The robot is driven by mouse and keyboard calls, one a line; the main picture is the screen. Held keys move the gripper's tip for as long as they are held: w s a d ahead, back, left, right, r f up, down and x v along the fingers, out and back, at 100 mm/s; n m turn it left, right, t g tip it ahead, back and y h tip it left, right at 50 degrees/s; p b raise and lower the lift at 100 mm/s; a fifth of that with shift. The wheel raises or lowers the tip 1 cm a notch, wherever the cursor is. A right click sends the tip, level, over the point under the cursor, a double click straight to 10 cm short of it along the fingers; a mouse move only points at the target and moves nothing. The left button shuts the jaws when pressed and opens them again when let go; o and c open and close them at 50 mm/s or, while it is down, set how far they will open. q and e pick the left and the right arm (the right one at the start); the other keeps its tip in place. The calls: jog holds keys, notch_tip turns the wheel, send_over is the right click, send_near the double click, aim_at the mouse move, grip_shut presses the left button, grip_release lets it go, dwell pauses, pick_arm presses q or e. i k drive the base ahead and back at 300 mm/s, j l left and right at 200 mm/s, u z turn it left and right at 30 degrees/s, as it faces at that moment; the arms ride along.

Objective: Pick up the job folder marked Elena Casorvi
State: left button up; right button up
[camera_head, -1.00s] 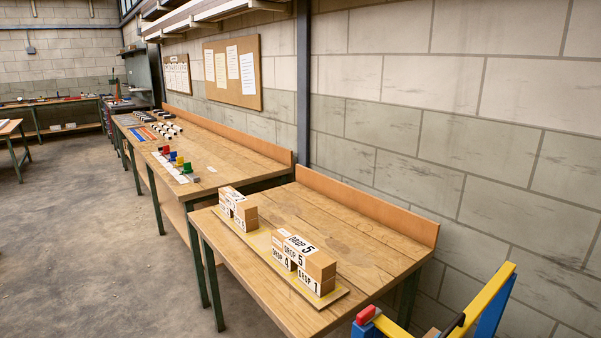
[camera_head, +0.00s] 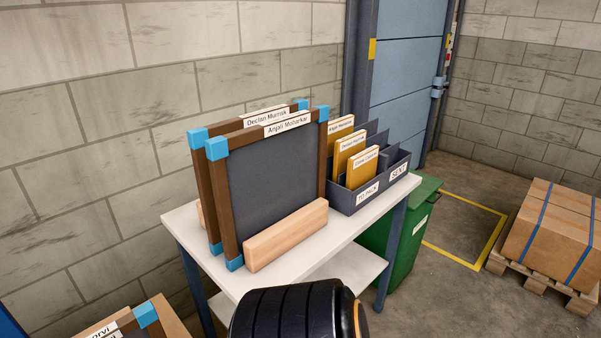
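Several yellow job folders stand upright in the left part of a dark divided box (camera_head: 340,200) on a white table. The front folder (camera_head: 361,174) has a small label that appears to read Elena Casorvi. Behind it stand a folder (camera_head: 343,158) that appears to be marked Declan Murrock and a folder (camera_head: 336,133) that appears to be marked Anjali Mozarkar. The box carries the signs TO PACK (camera_head: 368,192) and SENT (camera_head: 398,171); the SENT part looks empty. Neither gripper is in view.
Two framed dark screens (camera_head: 270,175) stand in a wooden holder (camera_head: 286,235) left of the box. A green bin (camera_head: 412,235) stands beside the white table (camera_head: 196,243). A carton (camera_head: 555,225) on a pallet is at right. A black ribbed shape covers the bottom middle.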

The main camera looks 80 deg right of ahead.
aim_at(362, 167)
jog(key=z, duration=3.15)
